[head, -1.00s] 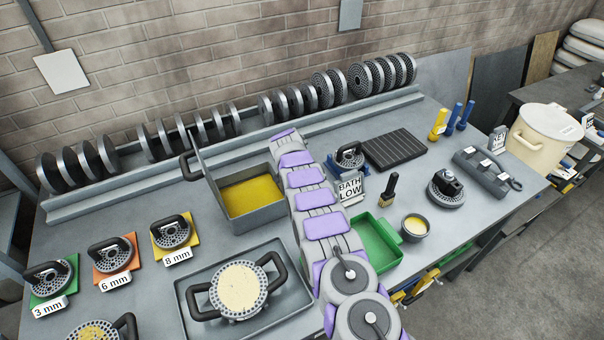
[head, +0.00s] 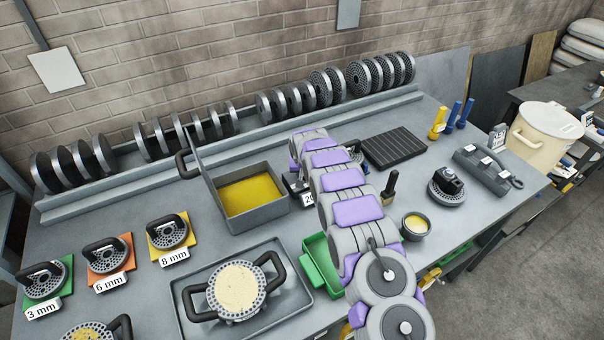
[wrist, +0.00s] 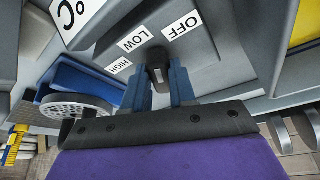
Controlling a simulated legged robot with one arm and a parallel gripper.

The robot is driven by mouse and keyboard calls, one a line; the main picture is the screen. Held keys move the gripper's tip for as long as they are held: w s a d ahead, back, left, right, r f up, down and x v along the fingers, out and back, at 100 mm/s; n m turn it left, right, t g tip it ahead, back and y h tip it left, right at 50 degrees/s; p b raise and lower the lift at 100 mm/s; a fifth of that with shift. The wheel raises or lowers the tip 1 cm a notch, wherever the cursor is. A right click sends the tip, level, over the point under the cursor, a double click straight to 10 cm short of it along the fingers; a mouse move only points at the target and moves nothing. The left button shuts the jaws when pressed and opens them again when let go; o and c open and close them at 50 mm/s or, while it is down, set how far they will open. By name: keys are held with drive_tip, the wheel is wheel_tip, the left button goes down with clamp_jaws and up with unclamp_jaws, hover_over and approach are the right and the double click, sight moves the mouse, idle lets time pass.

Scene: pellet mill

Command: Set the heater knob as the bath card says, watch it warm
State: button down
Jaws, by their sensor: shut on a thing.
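The black heater knob (wrist: 158,66) shows in the wrist view, below the OFF label (wrist: 181,26), the LOW label (wrist: 135,39) and the HIGH label (wrist: 119,67). My gripper (wrist: 158,88) is shut on the knob, a blue finger on each side. I cannot tell which label the knob points at. The bath (head: 273,212), a grey tank of yellow liquid with a raised lid, is in the head view. A readout (head: 308,198) starting with "20" shows beside it; its °C mark (wrist: 67,13) is in the wrist view. The bath card is hidden behind my arm.
A grey tray (head: 300,300) with a handled die (head: 238,290) stands in front of the bath. A green tray (head: 320,262), a small cup (head: 415,225) and a brush (head: 389,190) are near my arm. A black ribbed mat (head: 395,148) lies behind.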

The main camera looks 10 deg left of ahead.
drive_tip(key=n, duration=0.1)
drive_tip(key=n+y, duration=0.1)
drive_tip(key=n, duration=0.1)
drive_tip(key=n+y, duration=0.1)
drive_tip(key=shift+w+d+n+g+b, duration=0.1)
drive_tip(key=shift+d+n+g+b, duration=0.15)
drive_tip(key=shift+n+g+b, duration=0.05)
idle(0.5)
drive_tip(key=c, duration=0.9)
unclamp_jaws()
drive_tip(key=shift+d+r, duration=0.1)
drive_tip(key=shift+b+v, duration=0.85)
drive_tip(key=shift+v, duration=7.6)
drive_tip(key=shift+w, duration=0.1)
